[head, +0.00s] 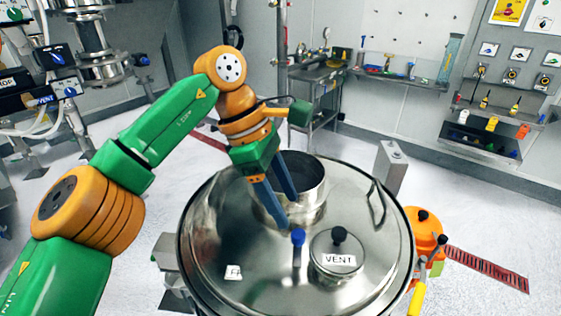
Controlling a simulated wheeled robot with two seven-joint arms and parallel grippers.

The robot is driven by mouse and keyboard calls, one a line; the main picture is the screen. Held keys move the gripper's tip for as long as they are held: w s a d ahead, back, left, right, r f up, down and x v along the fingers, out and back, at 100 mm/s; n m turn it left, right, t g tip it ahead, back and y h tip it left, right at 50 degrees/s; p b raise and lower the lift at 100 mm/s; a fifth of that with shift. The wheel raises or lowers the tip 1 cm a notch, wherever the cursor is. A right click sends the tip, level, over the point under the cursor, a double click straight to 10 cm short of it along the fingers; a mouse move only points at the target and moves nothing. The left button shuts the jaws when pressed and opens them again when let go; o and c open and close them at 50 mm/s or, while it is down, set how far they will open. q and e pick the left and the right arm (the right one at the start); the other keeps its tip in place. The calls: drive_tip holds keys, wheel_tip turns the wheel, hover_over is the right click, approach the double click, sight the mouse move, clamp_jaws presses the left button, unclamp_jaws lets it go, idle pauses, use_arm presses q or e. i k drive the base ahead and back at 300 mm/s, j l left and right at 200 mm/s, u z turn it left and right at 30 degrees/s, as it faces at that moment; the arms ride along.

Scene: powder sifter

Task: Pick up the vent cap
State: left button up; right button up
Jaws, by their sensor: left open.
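The vent cap (337,250) is a round metal lid with a black knob and a white label reading VENT. It sits on the shiny round top of the sifter (215,215), right of centre in the head view. My left gripper (286,212) points down over the sifter, up and to the left of the cap, and is open with nothing between its blue fingers. Its fingers overlap an open metal collar (308,188) in the picture; I cannot tell whether they touch it. My right gripper is not in view.
A blue-knobbed handle (298,238) stands just left of the cap. A wire handle (377,203) rises at the lid's right. An orange part (425,230) and a yellow lever (417,298) are beside the sifter. A bench (318,75) stands by the back wall.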

sight(335, 250)
drive_tip(key=k+l, duration=0.15)
drive_tip(key=k, duration=0.35)
drive_tip(key=k+l, duration=0.1)
drive_tip(key=k, duration=0.4)
